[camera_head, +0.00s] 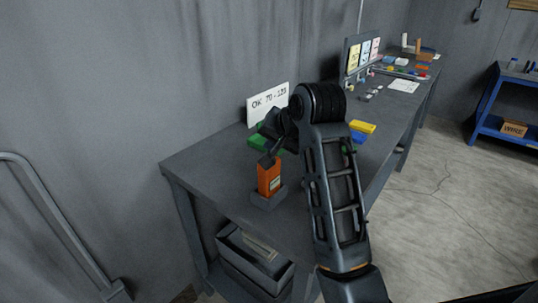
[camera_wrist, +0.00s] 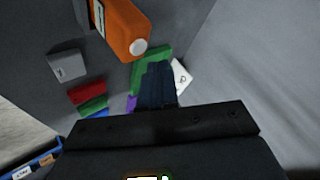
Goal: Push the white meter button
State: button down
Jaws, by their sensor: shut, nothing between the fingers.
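An orange meter (camera_head: 268,180) stands upright in a grey holder (camera_head: 270,199) near the near end of the bench. The meter also shows at the top of the wrist view (camera_wrist: 122,22), with its round white button (camera_wrist: 139,47) facing the camera. I cannot make out the button in the head view. My gripper (camera_head: 266,159) is shut and empty, just above and behind the meter's top. In the wrist view its dark fingers (camera_wrist: 159,68) end a little below and right of the button, with a visible gap between them. I cannot judge depth exactly.
A white "OK 70-123" card (camera_head: 268,103) leans at the wall behind my gripper. Green blocks (camera_wrist: 153,62) lie close by. Yellow and blue blocks (camera_head: 361,127) lie right of my arm. A grey bin (camera_head: 255,260) sits under the bench (camera_head: 210,165), whose front-left top is clear.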

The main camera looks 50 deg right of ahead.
jog(key=shift+r+p, duration=0.5)
jog(key=shift+r, duration=2.1)
